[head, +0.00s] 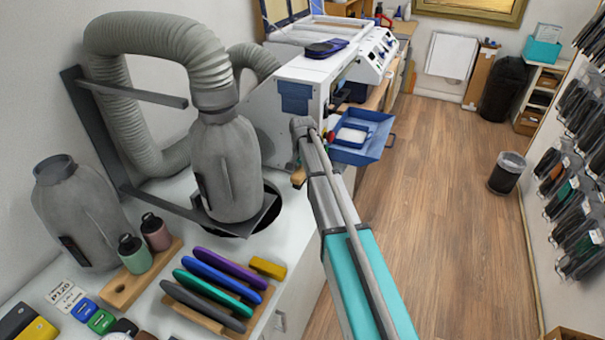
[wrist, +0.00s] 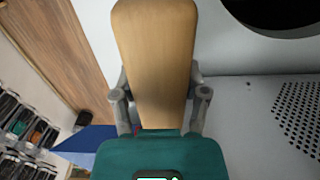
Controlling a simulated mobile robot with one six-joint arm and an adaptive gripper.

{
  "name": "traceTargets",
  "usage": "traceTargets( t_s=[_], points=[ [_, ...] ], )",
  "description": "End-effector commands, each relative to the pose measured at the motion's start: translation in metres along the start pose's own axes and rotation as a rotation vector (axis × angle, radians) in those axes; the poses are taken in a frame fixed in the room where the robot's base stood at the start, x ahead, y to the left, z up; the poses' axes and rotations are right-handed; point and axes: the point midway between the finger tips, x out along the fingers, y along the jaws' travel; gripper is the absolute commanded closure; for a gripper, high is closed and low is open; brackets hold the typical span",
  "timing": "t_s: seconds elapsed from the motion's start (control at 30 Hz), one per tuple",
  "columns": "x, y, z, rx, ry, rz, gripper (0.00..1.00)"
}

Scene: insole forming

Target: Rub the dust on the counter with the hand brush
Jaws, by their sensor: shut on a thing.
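My gripper (wrist: 160,103) is shut on the hand brush (wrist: 155,60), whose pale wooden body stands out between the two grey fingers in the wrist view. The bristles are not visible there. In the head view my gripper is mostly hidden behind my arm, and a small piece of the brush (head: 298,178) shows beside it, over the counter's front side. The light counter (wrist: 250,110) lies beyond the brush in the wrist view; I cannot tell if they touch. I cannot make out dust on it in either view.
A grey extraction hood (head: 225,165) with a ribbed hose stands over a dark round opening. Several coloured tools lie on a wooden rack (head: 195,312). A blue tray (head: 365,150) juts out from a white machine (head: 285,115).

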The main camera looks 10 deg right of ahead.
Motion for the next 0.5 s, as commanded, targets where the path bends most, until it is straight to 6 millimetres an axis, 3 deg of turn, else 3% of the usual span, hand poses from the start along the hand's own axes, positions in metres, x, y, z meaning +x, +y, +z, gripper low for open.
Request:
traceTargets(
  t_s=[0.2, 0.5],
  points=[
    [-0.019, 0.000, 0.000, 0.000, 0.000, 0.000, 1.00],
    [-0.021, 0.000, 0.000, 0.000, 0.000, 0.000, 1.00]
  ],
)
